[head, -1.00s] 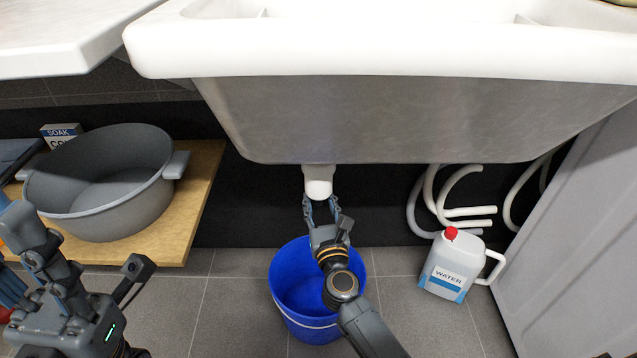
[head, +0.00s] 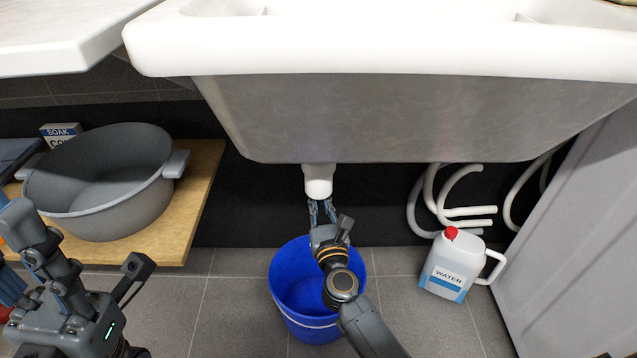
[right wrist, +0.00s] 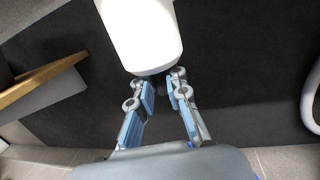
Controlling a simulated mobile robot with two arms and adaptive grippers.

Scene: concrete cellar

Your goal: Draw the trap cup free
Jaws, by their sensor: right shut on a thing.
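The trap cup (head: 318,187) is a white, rounded piece hanging under the sink basin. In the right wrist view the white cup (right wrist: 142,35) fills the top middle. My right gripper (head: 322,207) comes from below with its fingers upright and is shut on the trap cup at its lower end. In the right wrist view the fingertips (right wrist: 165,84) meet the cup's underside, and the exact contact is partly hidden. My left gripper (head: 40,265) is at the lower left, partly cut off, and its jaw opening cannot be seen.
A blue bucket (head: 292,283) stands on the tiled floor below the cup. A white water jug (head: 443,268) and white hoses (head: 470,211) are to the right. A grey tub (head: 95,215) sits on a wooden shelf (head: 196,207) at left. The sink (head: 390,115) overhangs my right gripper.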

